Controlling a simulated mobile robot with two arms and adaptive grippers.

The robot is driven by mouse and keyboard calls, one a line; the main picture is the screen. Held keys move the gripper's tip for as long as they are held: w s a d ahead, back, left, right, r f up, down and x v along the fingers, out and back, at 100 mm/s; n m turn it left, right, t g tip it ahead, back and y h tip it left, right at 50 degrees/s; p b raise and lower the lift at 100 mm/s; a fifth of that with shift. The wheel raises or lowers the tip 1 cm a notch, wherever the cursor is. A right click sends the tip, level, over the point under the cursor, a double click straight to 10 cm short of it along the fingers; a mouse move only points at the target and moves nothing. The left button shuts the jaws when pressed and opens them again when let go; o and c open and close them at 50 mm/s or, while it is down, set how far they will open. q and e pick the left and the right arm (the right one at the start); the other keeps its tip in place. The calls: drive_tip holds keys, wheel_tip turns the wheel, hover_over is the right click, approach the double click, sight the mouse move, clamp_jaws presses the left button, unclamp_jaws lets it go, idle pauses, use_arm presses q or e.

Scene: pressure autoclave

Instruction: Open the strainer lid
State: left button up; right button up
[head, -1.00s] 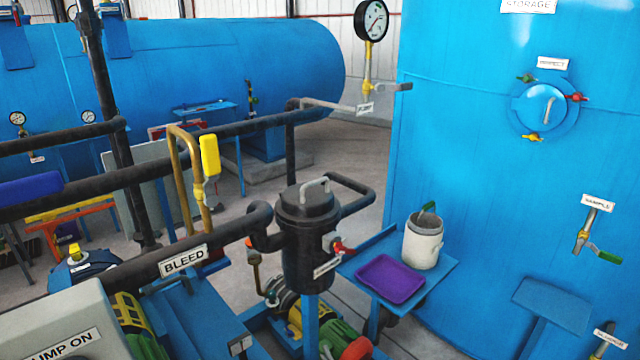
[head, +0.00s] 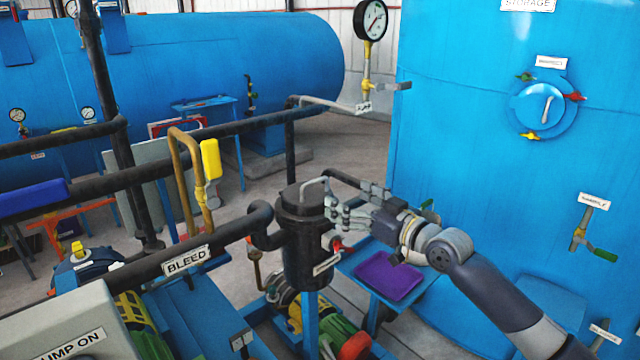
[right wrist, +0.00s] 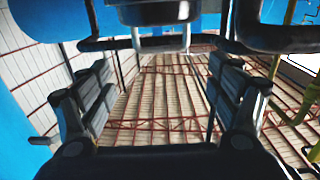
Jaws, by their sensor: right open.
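The strainer (head: 308,250) is a dark upright cylinder in the middle of the head view. Its black lid (head: 300,200) sits on top, closed, with a grey loop handle (head: 314,182). My right gripper (head: 335,206) has come in from the right and is beside the lid and handle. In the right wrist view its two fingers (right wrist: 160,95) are spread apart with nothing between them. I cannot tell from the head view whether a finger touches the handle. My left gripper is not in view.
Black pipes join the strainer on both sides. A red-handled valve (head: 338,246) is on the strainer's side. A pressure gauge (head: 370,20) and blue tank (head: 470,150) stand behind.

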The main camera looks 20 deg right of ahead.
sight(317, 182)
drive_tip(key=p+x, duration=0.2)
drive_tip(key=x, duration=0.6)
drive_tip(key=shift+w+a, duration=0.1)
drive_tip(key=shift+p+x, duration=0.35)
drive_tip(key=shift+x, duration=0.55)
drive_tip(key=shift+c, duration=0.5)
